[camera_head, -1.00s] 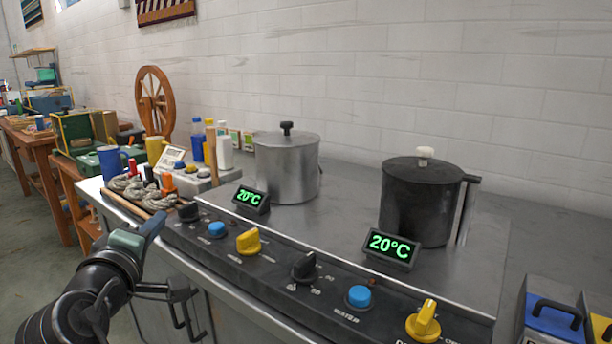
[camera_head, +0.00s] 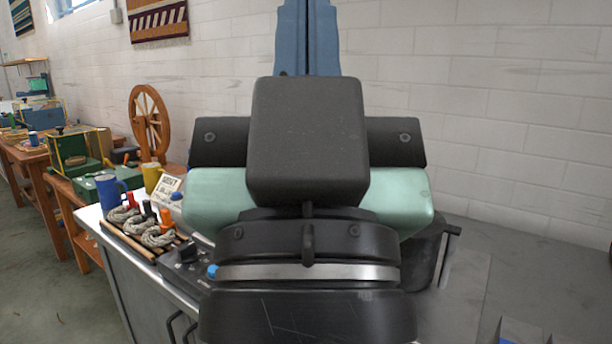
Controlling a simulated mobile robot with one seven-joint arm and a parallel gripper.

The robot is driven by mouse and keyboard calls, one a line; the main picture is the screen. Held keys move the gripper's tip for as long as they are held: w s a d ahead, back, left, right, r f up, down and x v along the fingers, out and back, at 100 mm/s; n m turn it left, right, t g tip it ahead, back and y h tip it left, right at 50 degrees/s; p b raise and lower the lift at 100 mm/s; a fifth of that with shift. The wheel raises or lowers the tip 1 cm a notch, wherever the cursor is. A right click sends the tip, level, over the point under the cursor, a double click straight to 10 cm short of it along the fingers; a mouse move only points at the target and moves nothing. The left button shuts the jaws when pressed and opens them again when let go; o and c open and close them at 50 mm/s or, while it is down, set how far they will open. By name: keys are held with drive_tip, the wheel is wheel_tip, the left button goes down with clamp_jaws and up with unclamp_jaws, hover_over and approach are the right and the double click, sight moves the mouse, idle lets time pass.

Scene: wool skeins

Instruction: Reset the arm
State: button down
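My gripper (camera_head: 308,38) is raised large and close in the middle of the head view, seen from behind. Its blue fingers point up and run out of the top of the picture. The dark wrist and pale green gripper body hide most of the worktop behind. Coiled wool skeins (camera_head: 157,236) lie to the left on the counter, apart from my gripper.
The dark pot (camera_head: 428,250) shows only partly behind my wrist at right. A spinning wheel (camera_head: 150,120) stands by the white wall. The counter's right side looks mostly clear.

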wheel_tip(320, 180, up, 26)
drive_tip(key=p, duration=2.3)
drive_tip(key=shift+a+f, duration=0.1)
